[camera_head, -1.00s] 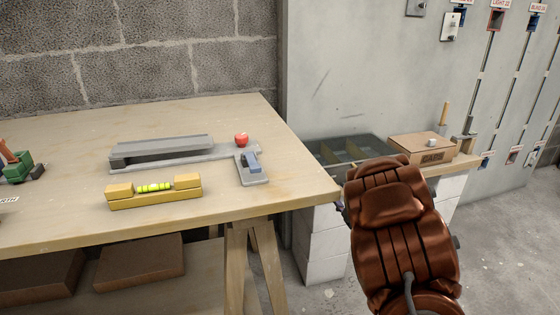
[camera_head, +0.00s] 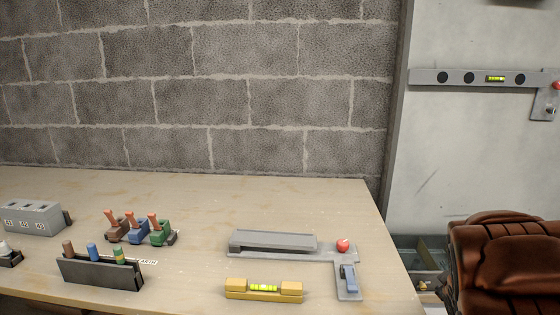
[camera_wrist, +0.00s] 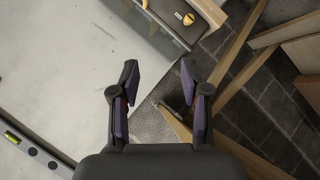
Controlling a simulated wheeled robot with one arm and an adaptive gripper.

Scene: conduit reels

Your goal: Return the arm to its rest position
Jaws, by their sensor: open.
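My gripper (camera_wrist: 159,68) shows in the wrist view with its two dark fingers apart and nothing between them. Past the fingers are a pale grey panel on the left and wooden beams on the right. In the head view, part of my brown arm (camera_head: 512,262) fills the lower right corner, beside the right end of the bench. My gripper does not show in the head view.
The wooden bench (camera_head: 200,195) carries a grey channel tool (camera_head: 275,241), a yellow level (camera_head: 263,290), a red knob (camera_head: 343,245), several small clamps and a dark rack (camera_head: 100,273). A grey level (camera_head: 450,77) is on the wall panel. The bench's back strip is clear.

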